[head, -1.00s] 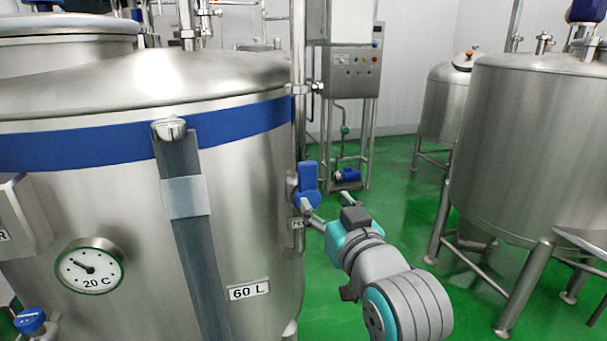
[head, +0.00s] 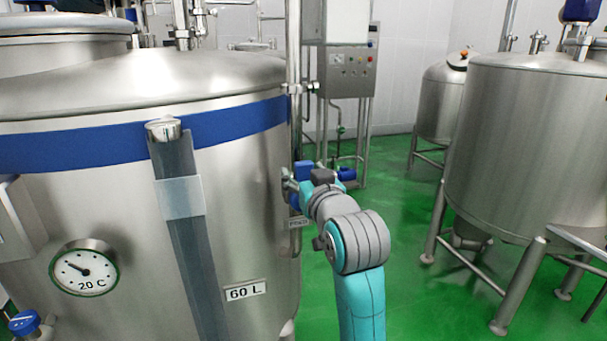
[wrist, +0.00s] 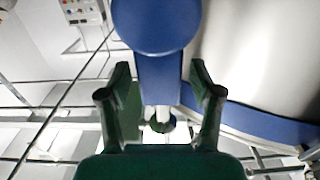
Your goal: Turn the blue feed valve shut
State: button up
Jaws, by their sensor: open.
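The blue feed valve (head: 304,169) sits on the right side of the big steel tank, mostly hidden behind my wrist in the head view. In the wrist view its round blue hub (wrist: 156,25) is at the top, and its flat blue lever (wrist: 160,80) runs down from it. My gripper (wrist: 160,76) is open, with one green finger on each side of the lever. Small gaps show between the fingers and the lever. In the head view the fingers are largely hidden by my arm.
The steel tank (head: 120,240) with a blue band, a dial and a 60 L label fills the left. A vertical pipe (head: 294,70) stands by the valve. A control box (head: 350,72) is behind. Another tank (head: 520,150) is at right, with green floor (head: 430,290) between.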

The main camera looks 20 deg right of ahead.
jog(key=shift+w, duration=0.15)
grip_shut()
